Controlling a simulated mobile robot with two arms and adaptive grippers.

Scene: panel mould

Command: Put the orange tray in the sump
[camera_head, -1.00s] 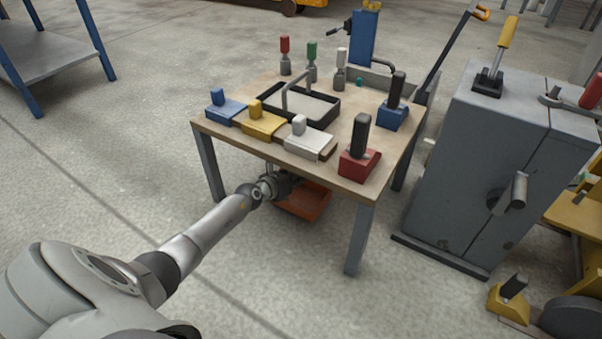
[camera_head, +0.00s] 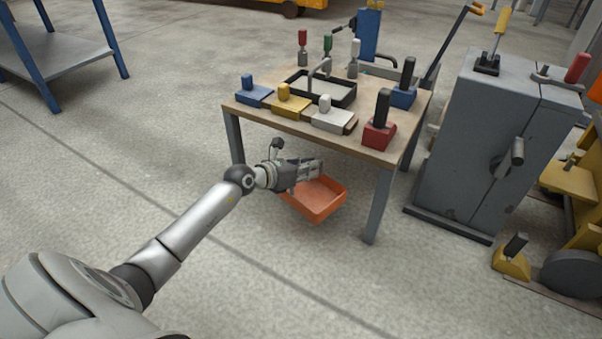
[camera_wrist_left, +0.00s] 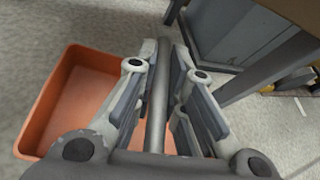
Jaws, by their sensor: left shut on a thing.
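The orange tray (camera_head: 318,200) is a shallow open box, in front of and partly below the near edge of the workbench in the head view. Its inside looks empty. In the left wrist view the orange tray (camera_wrist_left: 75,95) shows at the left, with grey floor around it. My left gripper (camera_head: 312,168) is at the tray's upper side. In the left wrist view my left gripper (camera_wrist_left: 160,95) is shut on a grey bar, which appears to be the tray's handle. I cannot tell which thing is the sump. My right gripper is not in view.
The wooden workbench (camera_head: 290,125) carries a black-rimmed tray (camera_head: 343,101) with a grey arched bar, coloured blocks and several upright handles. Its front leg (camera_head: 378,205) stands right of the orange tray. A grey cabinet (camera_head: 475,150) stands further right. Floor at front and left is clear.

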